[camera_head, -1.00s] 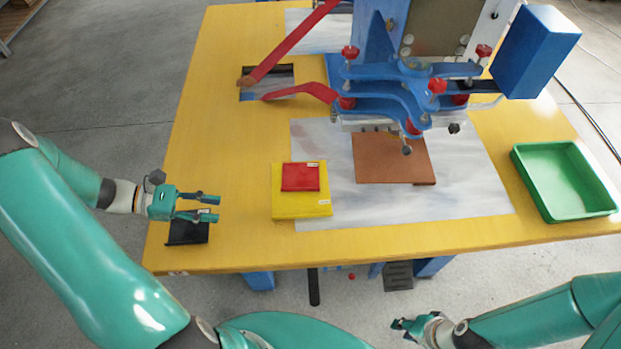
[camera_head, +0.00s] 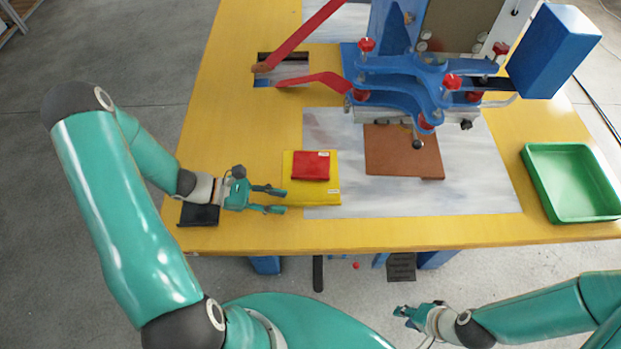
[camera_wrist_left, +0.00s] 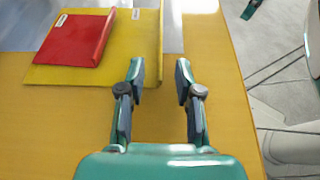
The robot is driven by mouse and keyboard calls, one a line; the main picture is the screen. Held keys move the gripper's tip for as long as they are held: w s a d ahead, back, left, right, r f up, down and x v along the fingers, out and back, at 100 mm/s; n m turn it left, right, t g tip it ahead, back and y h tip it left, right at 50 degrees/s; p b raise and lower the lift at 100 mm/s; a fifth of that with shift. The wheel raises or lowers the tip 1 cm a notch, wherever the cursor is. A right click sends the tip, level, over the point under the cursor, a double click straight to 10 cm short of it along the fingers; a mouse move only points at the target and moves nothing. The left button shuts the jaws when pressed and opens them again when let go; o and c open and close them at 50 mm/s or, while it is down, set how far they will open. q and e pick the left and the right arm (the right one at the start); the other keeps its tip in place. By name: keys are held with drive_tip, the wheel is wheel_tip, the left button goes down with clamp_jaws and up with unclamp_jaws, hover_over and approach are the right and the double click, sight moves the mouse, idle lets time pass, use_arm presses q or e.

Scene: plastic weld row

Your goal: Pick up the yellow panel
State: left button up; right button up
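The yellow panel (camera_head: 328,190) lies flat near the front of the table, with a smaller red panel (camera_head: 311,166) on top of it. In the left wrist view the yellow panel (camera_wrist_left: 122,55) lies ahead and to the left, with the red panel (camera_wrist_left: 75,41) on it. My left gripper (camera_head: 284,200) is open and empty, its fingertips close to the left edge of the yellow panel. In the left wrist view its fingers (camera_wrist_left: 160,75) are apart around the panel's near corner area. I cannot tell if they touch it. My right gripper (camera_head: 402,316) is in front of the table, small in view.
A black holder (camera_head: 198,214) sits at the table's front left. A brown panel (camera_head: 403,150) lies on the grey mat (camera_head: 470,195) under the blue press (camera_head: 405,85) with red levers. A green tray (camera_head: 568,180) stands at the right.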

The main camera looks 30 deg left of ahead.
sight(293, 203)
use_arm(q)
drive_tip(key=x, duration=0.3)
drive_tip(key=shift+w+d, duration=0.1)
drive_tip(key=shift+d, duration=0.15)
clamp_jaws()
